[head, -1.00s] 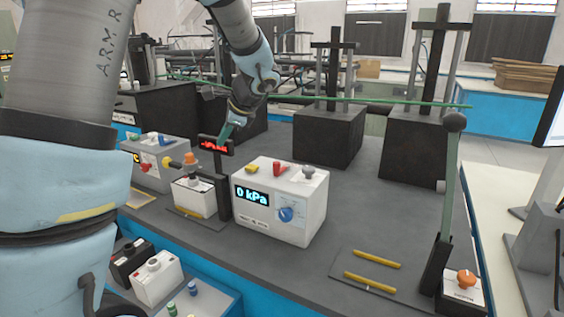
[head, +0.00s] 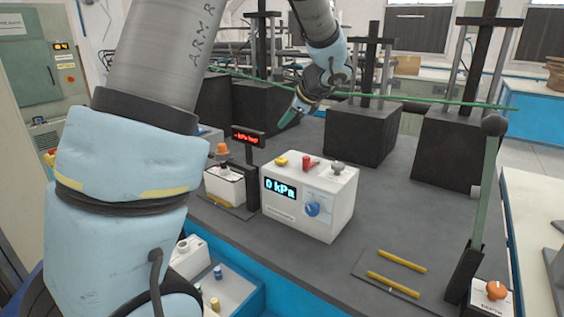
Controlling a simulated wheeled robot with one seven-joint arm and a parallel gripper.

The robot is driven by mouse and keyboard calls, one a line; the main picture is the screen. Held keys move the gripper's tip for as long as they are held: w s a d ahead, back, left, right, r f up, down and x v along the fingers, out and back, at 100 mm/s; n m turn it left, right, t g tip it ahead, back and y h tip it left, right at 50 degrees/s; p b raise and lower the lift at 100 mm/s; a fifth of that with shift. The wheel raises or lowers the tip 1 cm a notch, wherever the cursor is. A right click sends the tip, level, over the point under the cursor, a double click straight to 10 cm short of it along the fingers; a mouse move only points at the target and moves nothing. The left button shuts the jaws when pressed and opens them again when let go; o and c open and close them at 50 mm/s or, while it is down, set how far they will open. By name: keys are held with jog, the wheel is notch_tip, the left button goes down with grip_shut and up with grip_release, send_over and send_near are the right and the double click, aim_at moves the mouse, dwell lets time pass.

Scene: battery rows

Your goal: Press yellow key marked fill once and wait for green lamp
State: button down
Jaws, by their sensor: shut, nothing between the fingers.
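Any lettering by the yellow key is too small to read. No lit green lamp shows on the box. My gripper (head: 288,120) is shut and empty, its green fingertips pointing down-left. In the picture it is above the yellow key, clearly apart from it.
A red-lit sign (head: 248,137) on a dark post stands left of the box, beside a smaller white box with an orange knob (head: 222,150). Black blocks (head: 360,130) stand behind. A green lever (head: 484,190) rises at right.

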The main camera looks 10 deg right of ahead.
aim_at(285, 160)
jog(key=shift+f+b, duration=3)
jog(key=shift+f, duration=1)
jog(key=shift+f, duration=0.15)
jog(key=shift+f+b, duration=0.25)
jog(key=shift+b, duration=0.1)
jog(key=shift+f+b, duration=0.4)
jog(key=shift+f, duration=0.05)
jog(key=shift+r, duration=0.1)
jog(key=shift+r+p, duration=0.65)
jog(key=shift+r, duration=0.1)
notch_tip(285, 160, up, 5)
jog(key=p, duration=0.4)
jog(key=shift+r, duration=0.1)
